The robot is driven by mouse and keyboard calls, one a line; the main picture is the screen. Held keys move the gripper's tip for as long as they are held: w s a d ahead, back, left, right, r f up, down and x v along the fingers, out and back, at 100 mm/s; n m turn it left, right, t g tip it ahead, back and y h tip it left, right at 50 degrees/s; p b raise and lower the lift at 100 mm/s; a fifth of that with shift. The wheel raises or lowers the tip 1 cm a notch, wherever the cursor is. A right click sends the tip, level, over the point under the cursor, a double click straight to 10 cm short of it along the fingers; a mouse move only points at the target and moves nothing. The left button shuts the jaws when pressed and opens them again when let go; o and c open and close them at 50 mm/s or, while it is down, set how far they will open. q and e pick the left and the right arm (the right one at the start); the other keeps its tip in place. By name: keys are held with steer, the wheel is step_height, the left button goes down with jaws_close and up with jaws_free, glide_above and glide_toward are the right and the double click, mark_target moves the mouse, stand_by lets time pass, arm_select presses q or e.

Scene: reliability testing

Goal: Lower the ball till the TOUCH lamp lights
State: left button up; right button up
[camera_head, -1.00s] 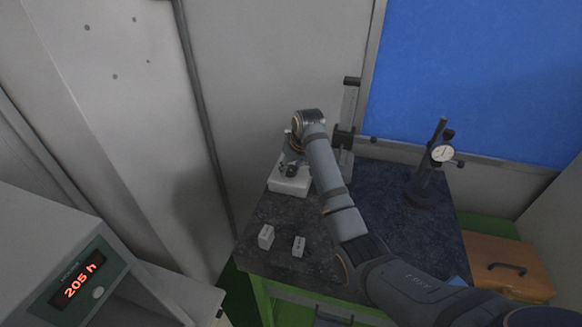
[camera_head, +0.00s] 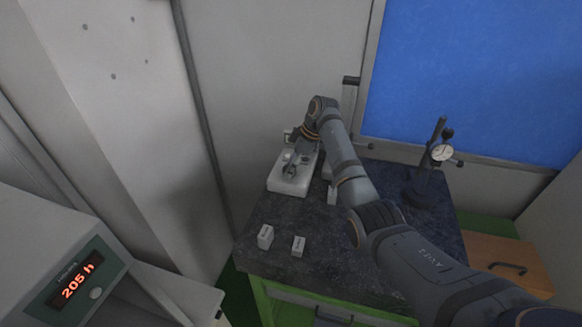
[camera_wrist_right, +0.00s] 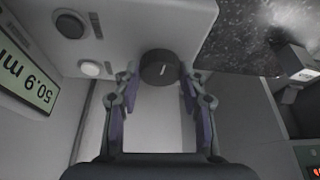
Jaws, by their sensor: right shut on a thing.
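My right gripper (camera_head: 290,168) is at the front of a white instrument (camera_head: 287,187) on the dark stone slab. The instrument's pale housing (camera_wrist_right: 130,25) bears two round fittings, a larger one (camera_wrist_right: 70,24) and a whitish one (camera_wrist_right: 92,68). Neither shows a clear coloured glow, and I cannot read which is the TOUCH lamp. A display (camera_wrist_right: 25,72) reads about 50.9, seen upside down. I cannot make out the ball. My left gripper is out of view.
A dial gauge (camera_head: 442,153) on a dark stand is at the slab's (camera_head: 300,225) right back. Two small pale blocks (camera_head: 265,237) (camera_head: 298,246) lie near the front edge. A cabinet display (camera_head: 77,281) reads 205 h.

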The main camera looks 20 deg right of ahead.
steer(key=shift+w+d+r+n+g+b, duration=0.1)
steer(key=shift+n+g+b, duration=0.3)
steer(key=shift+n, duration=0.55)
steer(key=shift+w+r+n+g+b, duration=0.1)
steer(key=shift+n+g+b, duration=0.1)
steer(key=shift+n+b, duration=0.55)
steer(key=shift+n, duration=0.3)
steer(key=o, duration=0.9)
steer(key=shift+o, duration=1.2)
steer(key=shift+f, duration=0.1)
steer(key=v, duration=1.2)
steer(key=shift+d, duration=0.25)
steer(key=shift+y, duration=0.3)
